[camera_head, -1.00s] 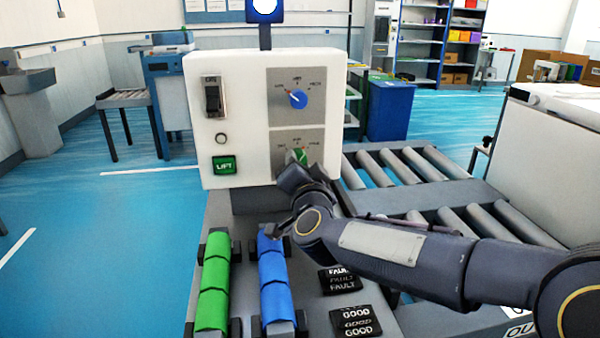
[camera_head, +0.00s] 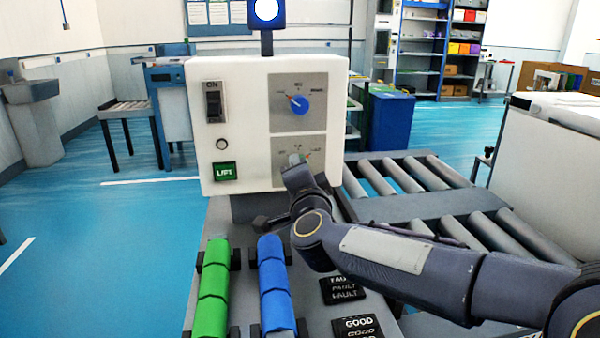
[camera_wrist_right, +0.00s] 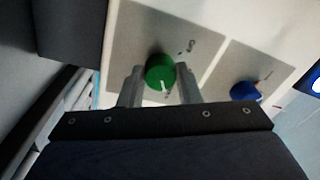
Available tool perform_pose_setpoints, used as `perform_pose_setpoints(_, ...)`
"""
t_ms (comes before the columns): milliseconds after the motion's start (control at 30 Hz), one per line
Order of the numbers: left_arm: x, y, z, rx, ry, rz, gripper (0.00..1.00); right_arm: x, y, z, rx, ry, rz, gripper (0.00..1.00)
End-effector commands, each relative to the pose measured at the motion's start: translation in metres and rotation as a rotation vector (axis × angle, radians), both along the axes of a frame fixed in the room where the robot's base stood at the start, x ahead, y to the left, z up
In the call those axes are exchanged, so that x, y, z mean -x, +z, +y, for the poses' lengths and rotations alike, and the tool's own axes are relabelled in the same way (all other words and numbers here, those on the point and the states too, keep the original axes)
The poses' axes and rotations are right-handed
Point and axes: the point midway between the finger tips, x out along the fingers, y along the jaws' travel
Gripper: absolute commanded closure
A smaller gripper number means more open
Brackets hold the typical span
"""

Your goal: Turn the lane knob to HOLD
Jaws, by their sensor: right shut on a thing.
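The control panel (camera_head: 240,130) has two knobs on grey plates. The lower knob is green (camera_wrist_right: 160,72). In the right wrist view its white mark points toward the bottom of the picture, between my fingertips. In the head view the green knob is mostly hidden behind my right gripper (camera_head: 298,168), and its labels are too blurred to read. My right gripper (camera_wrist_right: 160,88) has one finger on each side of the green knob and is shut on it. The blue upper knob (camera_head: 299,105) also shows in the wrist view (camera_wrist_right: 244,91). My left gripper is out of view.
The panel also carries a black switch (camera_head: 213,102) and a green LIFT button (camera_head: 225,171). Green rolls (camera_head: 212,290) and blue rolls (camera_head: 273,285) lie below it. Black FAULT (camera_head: 342,290) and GOOD blocks (camera_head: 357,327) sit beside them. Roller conveyors (camera_head: 420,180) stand to the right.

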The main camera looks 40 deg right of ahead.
Motion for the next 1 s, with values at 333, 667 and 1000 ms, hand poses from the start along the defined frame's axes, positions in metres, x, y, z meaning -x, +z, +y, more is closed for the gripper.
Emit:
perform_pose_setpoints(333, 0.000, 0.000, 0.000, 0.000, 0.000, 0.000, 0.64, 0.000, -0.001, 0.000, -0.001, 0.001, 0.001, 0.47)
perform_pose_setpoints(667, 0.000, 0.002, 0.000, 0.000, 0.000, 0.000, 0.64, 0.004, 0.000, 0.002, 0.000, 0.000, 0.000, 0.47)
perform_pose_setpoints(1000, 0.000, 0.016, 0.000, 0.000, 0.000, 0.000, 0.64, 0.050, -0.001, 0.029, 0.001, 0.001, 0.000, 0.47)
